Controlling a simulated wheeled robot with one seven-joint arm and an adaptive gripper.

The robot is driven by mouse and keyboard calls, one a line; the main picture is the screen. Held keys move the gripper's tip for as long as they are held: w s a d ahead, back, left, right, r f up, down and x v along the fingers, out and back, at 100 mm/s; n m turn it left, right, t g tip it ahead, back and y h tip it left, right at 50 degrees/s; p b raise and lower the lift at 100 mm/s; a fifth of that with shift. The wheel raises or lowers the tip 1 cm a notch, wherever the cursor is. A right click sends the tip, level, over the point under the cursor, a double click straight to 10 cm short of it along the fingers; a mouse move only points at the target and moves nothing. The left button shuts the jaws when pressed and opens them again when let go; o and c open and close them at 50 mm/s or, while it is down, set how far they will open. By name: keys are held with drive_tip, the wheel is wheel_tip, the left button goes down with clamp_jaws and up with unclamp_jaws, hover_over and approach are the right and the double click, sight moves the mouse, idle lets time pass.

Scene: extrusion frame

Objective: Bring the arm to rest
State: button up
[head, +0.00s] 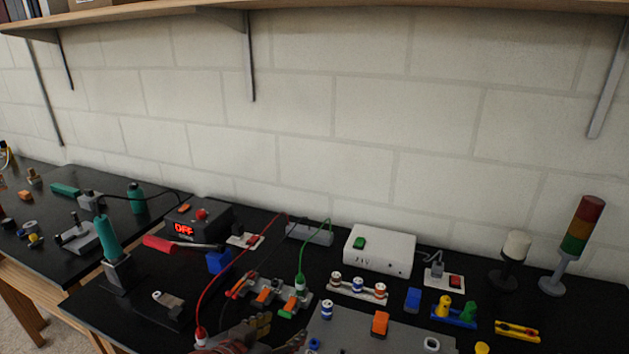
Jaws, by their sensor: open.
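My gripper (277,334) shows at the bottom edge of the head view, left of the middle, cut off by the frame. Its two brownish fingertips are spread apart, and I see nothing held between them. It is in front of the connector block (268,293) with orange and green levers. A grey plate (385,335) lies to its right. The rest of my arm is out of view below, so its full pose is hidden.
A red lead (207,300) and a green lead (301,262) rise close behind my gripper. A white box (380,250), a signal tower (582,235) and a soldering-iron-like stand (118,272) occupy the black bench. A wooden shelf (330,12) overhangs the wall.

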drive_tip(key=s+d+r+n+g+p, duration=0.1)
drive_tip(key=s+d+r+g, duration=0.15)
drive_tip(key=d, duration=0.75)
drive_tip(key=s+d+r+g+p, duration=0.1)
drive_tip(key=s+d+g+p, duration=0.15)
drive_tip(key=d, duration=0.75)
drive_tip(key=s+d+r+n+y+p, duration=0.2)
drive_tip(key=s+d+r+y, duration=0.2)
drive_tip(key=s+d, duration=0.3)
drive_tip(key=shift+s+d+r+n+y+p, duration=0.35)
drive_tip(key=shift+s+r, duration=0.2)
drive_tip(key=shift+s, duration=0.35)
drive_tip(key=shift+a, duration=0.1)
drive_tip(key=shift+c, duration=0.4)
